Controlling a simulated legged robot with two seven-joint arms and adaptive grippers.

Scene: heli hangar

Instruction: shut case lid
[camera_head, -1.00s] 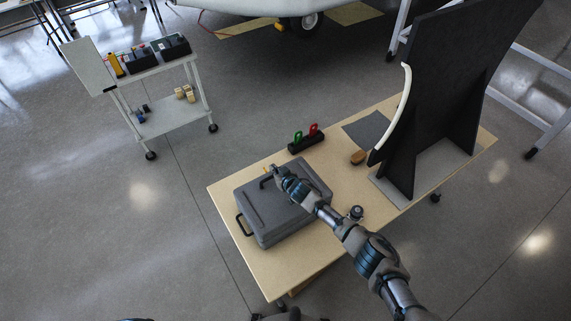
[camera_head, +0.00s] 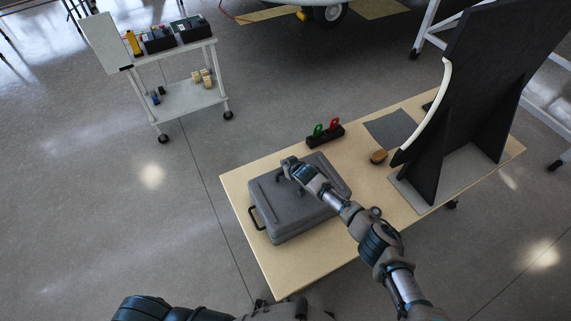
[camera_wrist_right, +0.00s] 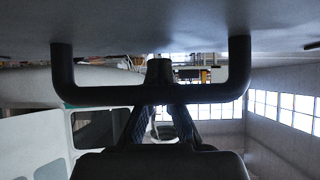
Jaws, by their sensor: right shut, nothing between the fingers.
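The grey case (camera_head: 290,215) sits on the wooden table, its lid (camera_head: 305,205) lying flat over the body. I see no clear gap at the seam, but the view is too small to be certain. A black carry handle (camera_head: 256,218) is on its left side. My right gripper (camera_head: 283,177) is shut and empty at the lid's far part, its arm crossing above the case. In the right wrist view, a black U-shaped handle (camera_wrist_right: 150,95) on a grey surface crosses in front of the fingers (camera_wrist_right: 158,112); contact is unclear. My left gripper's fingers are not visible.
A black holder with green and red items (camera_head: 325,136), a grey mat (camera_head: 390,129), a brush (camera_head: 379,157) and a tall black panel (camera_head: 450,110) share the table (camera_head: 290,270). A white cart (camera_head: 185,105) stands back left. Floor left of the table is clear.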

